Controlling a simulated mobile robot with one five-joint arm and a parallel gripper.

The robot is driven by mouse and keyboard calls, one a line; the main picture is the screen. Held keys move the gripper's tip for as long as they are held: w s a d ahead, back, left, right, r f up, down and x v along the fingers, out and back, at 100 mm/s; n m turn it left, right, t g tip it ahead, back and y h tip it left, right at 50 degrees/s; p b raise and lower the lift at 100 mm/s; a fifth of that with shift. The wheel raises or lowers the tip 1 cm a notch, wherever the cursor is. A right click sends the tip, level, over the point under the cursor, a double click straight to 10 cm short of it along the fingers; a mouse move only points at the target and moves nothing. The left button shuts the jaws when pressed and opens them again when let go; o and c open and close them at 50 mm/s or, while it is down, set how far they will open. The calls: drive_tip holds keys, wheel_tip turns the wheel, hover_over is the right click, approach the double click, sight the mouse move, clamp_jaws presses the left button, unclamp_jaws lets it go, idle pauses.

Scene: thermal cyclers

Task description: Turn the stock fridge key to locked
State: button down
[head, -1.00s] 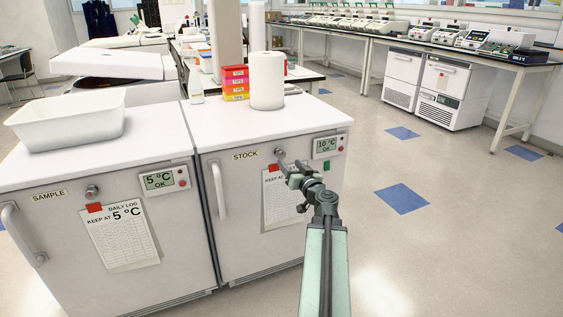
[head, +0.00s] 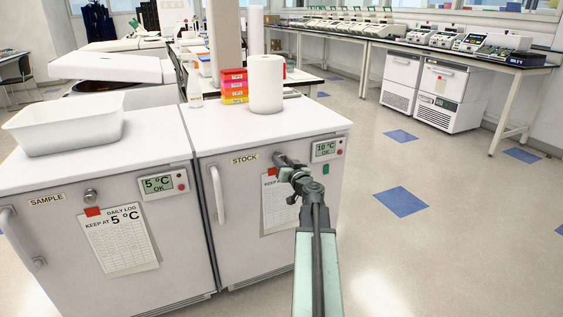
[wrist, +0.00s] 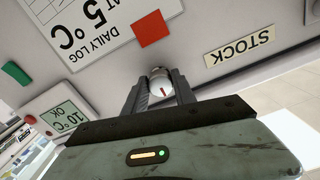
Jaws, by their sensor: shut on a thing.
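The stock fridge (head: 238,255) is the right one of two white fridges, with a STOCK label (head: 245,159) on its door. Its key is a round silver knob (wrist: 160,86) with a red mark, seen in the wrist view between my two fingers. My gripper (wrist: 161,80) is shut on this key, one finger on each side. In the head view my gripper (head: 279,160) reaches the upper door, left of the 10 °C display (head: 324,150), and hides the key. The lock's turn marks cannot be made out.
The sample fridge (head: 90,260) stands at the left with its own lock knob (head: 91,196) and a 5 °C display. A log sheet (head: 279,212) hangs below my gripper. A door handle (head: 217,195) is to its left. The floor at the right is clear.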

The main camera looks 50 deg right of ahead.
drive_tip(key=shift+w+a+r+m, duration=0.1)
drive_tip(key=shift+m, duration=4.35)
drive_tip(key=shift+a+r+m, duration=0.1)
drive_tip(key=shift+m, duration=4.35)
drive_tip(key=c, duration=1)
unclamp_jaws()
